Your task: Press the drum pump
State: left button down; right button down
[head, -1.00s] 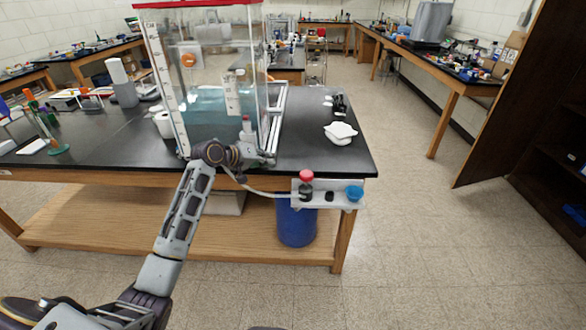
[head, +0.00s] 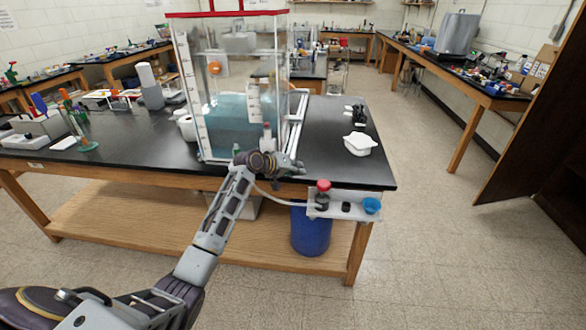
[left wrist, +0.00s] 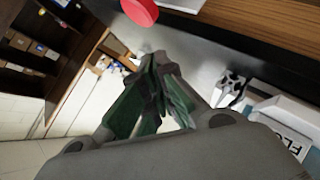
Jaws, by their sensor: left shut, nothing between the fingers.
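The drum pump has a red round knob (head: 323,185) on a dark stem, on a pale bracket (head: 340,205) at the table's front edge. In the left wrist view the closed dark green fingers (left wrist: 158,65) point toward the red knob (left wrist: 140,10), which is cut off by the top edge. My right gripper is not in view.
A clear tank (head: 240,95) of bluish water stands on the black table (head: 330,150) behind my left gripper. A blue cup (head: 371,205) sits at the bracket's right end. A white dish (head: 360,144) lies on the table. Floor at the right is open.

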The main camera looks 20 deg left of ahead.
aim_at(324, 185)
pick_arm(q)
jog(key=w+d+f, duration=0.2)
jog(key=d+f, duration=0.2)
jog(key=shift+w+f, duration=0.2)
jog(key=shift+w, duration=0.15)
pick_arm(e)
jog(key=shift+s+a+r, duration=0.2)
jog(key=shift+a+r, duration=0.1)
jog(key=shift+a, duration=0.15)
